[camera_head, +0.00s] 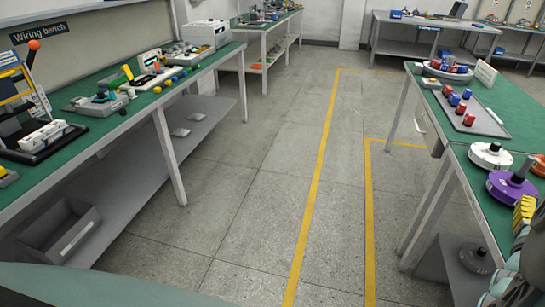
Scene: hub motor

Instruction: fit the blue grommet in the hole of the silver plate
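I cannot make out the blue grommet or the silver plate with its hole for certain. The wiring bench (62,163) on the left carries many small parts, among them small blue, yellow and green pieces (170,82) too small to tell apart. A grey block-like device (97,104) sits nearer on the same bench. A part of my arm shows at the lower right edge, beside the right bench; my gripper's fingertips do not show.
A wide floor aisle (240,215) with yellow lines runs clear between the benches. The right bench (500,95) holds a grey tray (488,122) with red and blue cylinders, and white and purple discs (510,188). A grey bin (62,232) sits on the left lower shelf.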

